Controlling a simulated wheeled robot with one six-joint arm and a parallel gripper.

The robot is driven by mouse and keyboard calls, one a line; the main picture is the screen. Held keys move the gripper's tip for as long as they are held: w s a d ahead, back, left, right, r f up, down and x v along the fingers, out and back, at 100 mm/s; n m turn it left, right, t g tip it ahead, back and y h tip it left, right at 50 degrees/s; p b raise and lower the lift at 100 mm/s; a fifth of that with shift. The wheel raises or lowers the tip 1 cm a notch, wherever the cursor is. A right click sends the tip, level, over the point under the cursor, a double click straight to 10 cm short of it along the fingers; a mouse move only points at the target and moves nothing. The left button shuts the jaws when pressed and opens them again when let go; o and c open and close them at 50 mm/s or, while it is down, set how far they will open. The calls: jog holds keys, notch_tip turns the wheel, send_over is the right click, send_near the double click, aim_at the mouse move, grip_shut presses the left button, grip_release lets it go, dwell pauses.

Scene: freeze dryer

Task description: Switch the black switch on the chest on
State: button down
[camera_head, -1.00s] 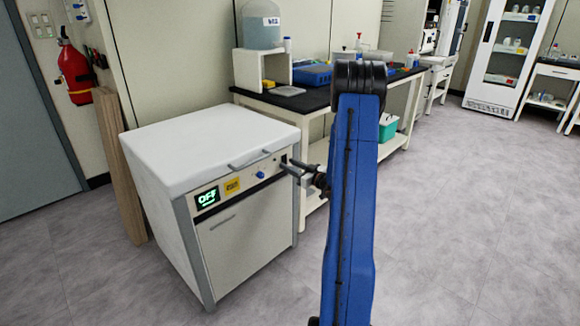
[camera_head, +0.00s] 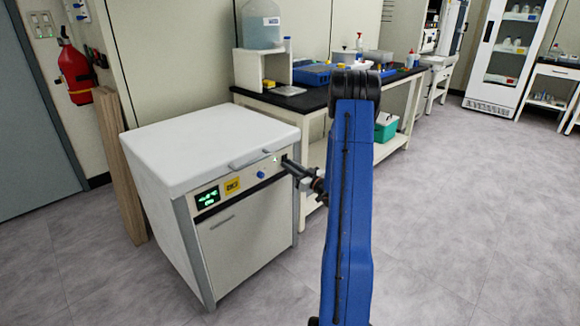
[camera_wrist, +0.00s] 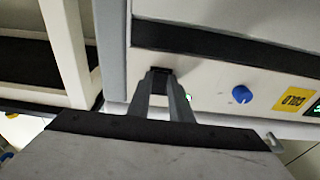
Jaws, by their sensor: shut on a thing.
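The white chest (camera_head: 245,235) stands at the left, with a front control panel along its upper edge. My gripper (camera_head: 286,161) is at the right end of that panel. In the wrist view my gripper (camera_wrist: 160,75) has its fingertips close together on the black switch (camera_wrist: 161,70), which they partly hide. A small green light (camera_wrist: 188,97) glows beside the fingers. The chest's display (camera_head: 207,198) is lit with small green text, too small to read surely.
A blue knob (camera_wrist: 241,94) and a yellow label (camera_wrist: 295,100) are on the panel. A lid handle (camera_head: 250,158) sticks out above it. A bench (camera_head: 310,103) with lab items stands behind the chest. The floor at the right is clear.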

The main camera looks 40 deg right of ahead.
jog(key=shift+w+f+t, duration=0.1)
jog(key=shift+f+t, duration=0.15)
jog(key=shift+t, duration=0.35)
jog(key=c, duration=1.6)
grip_release()
jog(key=v, duration=1.7)
jog(key=shift+f, duration=0.2)
